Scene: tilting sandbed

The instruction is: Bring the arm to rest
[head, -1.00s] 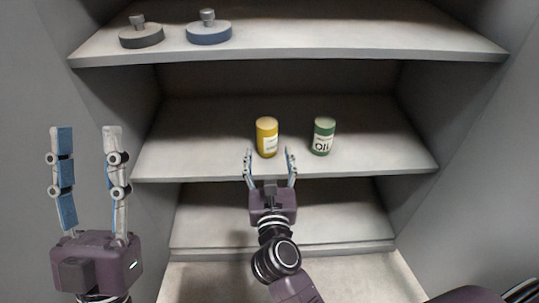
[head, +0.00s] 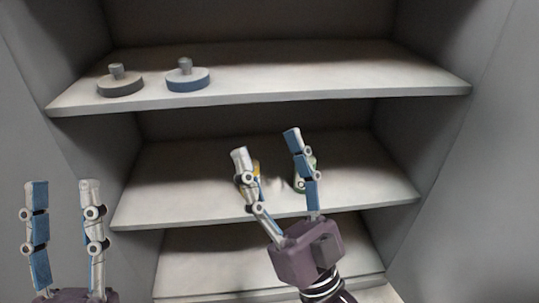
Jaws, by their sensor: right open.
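My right gripper (head: 267,146) is open and empty, raised in front of the middle shelf with its fingers pointing up. It partly hides a yellow can (head: 257,168) and a green can (head: 311,172), which stand on that shelf behind its fingers. My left gripper (head: 63,188) is at the lower left, upright, with its two fingers apart and nothing between them. Its base is cut off by the lower edge of the view.
The upper shelf (head: 300,80) bears a dark grey knobbed disc (head: 121,86) and a blue knobbed disc (head: 188,82) at its left. The middle shelf (head: 160,200) has bare room at its left. Grey side walls enclose the shelves.

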